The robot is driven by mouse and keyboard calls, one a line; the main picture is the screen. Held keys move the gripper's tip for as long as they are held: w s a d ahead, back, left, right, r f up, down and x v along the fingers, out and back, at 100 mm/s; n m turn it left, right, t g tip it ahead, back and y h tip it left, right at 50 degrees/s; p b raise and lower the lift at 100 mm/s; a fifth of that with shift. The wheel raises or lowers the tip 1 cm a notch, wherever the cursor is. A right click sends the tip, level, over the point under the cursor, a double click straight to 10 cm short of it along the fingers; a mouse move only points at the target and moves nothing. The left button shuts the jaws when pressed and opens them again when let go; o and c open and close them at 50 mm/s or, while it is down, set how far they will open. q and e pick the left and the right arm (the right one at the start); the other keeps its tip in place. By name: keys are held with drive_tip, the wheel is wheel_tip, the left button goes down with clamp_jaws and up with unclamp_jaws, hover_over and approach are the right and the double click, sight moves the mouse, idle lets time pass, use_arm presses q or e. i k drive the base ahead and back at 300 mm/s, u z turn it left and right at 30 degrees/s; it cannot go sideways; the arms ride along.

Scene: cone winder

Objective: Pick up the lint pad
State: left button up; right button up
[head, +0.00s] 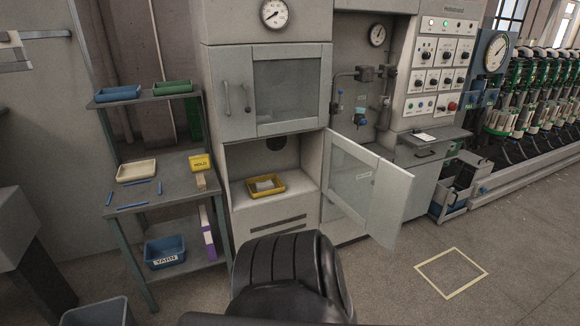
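A small whitish piece (265,185), which looks like the lint pad, lies in a yellow tray (280,191). The tray sits on the floor of the open lower bay of the grey cabinet (231,182). The piece is small in the picture and I cannot make out its details. Neither of my grippers shows in the head view. A black rounded part, apparently mine, fills the bottom middle, in front of the cabinet's base.
A grey shelf rack (177,190) at left holds a cream tray (136,171), a yellow bin (201,163) and blue rods. A glazed cabinet door (365,185) stands open right of the bay. Floor around the yellow marked square (451,293) is clear.

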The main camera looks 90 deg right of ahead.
sight(267, 186)
drive_tip(key=z, duration=2.05)
drive_tip(key=i, duration=1.65)
